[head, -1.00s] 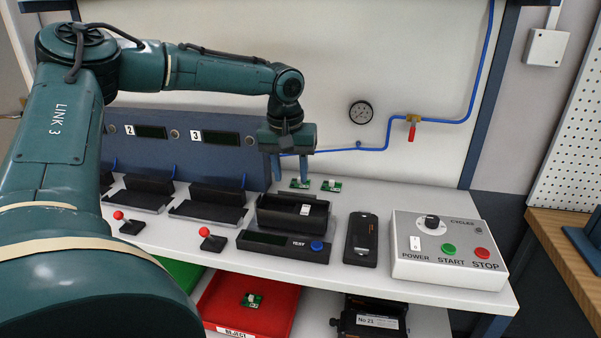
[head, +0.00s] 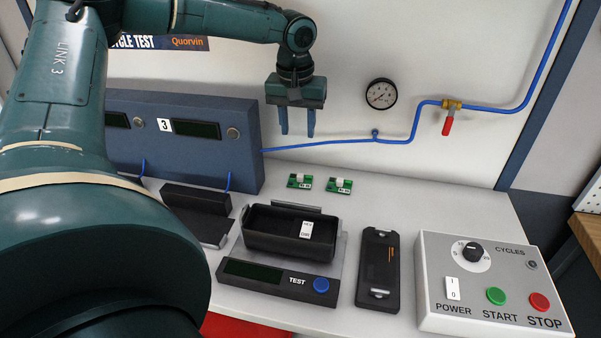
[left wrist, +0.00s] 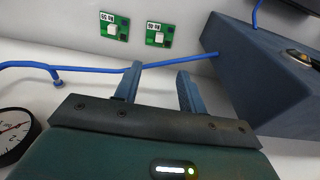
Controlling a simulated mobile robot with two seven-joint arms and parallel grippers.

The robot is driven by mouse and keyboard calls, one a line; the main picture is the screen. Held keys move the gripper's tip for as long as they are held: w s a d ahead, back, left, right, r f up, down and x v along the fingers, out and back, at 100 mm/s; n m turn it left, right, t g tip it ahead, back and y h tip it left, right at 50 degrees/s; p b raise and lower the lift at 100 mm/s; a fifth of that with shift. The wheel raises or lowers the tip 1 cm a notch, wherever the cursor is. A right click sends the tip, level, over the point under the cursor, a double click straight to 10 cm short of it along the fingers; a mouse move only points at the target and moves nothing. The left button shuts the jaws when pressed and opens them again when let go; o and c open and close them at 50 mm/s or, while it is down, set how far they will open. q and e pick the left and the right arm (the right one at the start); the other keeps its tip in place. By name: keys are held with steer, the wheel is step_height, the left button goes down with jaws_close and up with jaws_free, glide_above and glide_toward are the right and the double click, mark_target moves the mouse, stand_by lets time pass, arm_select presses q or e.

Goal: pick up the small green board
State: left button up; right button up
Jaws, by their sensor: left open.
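Two small green boards lie flat on the white bench near its back: a left one (head: 300,181) and a right one (head: 339,185). Each carries a pale block and a small label. Both also show at the top of the left wrist view, one board (left wrist: 115,27) beside the other (left wrist: 159,35). My left gripper (head: 297,134) is open and empty, fingers pointing down, above and behind the boards in the head view. Its two blue fingers (left wrist: 155,88) show apart in the left wrist view, touching nothing. My right gripper is in no view.
A black open housing (head: 290,232) on the test unit stands in front of the boards. A black cover (head: 378,270) and a grey control box (head: 490,285) stand to the right. A blue pipe (head: 330,144) and gauge (head: 381,94) are on the back wall.

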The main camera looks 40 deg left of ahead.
arm_select(q)
glide_above(300, 175)
step_height(300, 175, down, 8)
steer(key=shift+s+r, duration=0.15)
steer(key=shift+r, duration=0.1)
steer(key=shift+f+p, duration=0.3)
steer(key=shift+f, duration=2.4)
steer(key=shift+c, duration=0.3)
jaws_close()
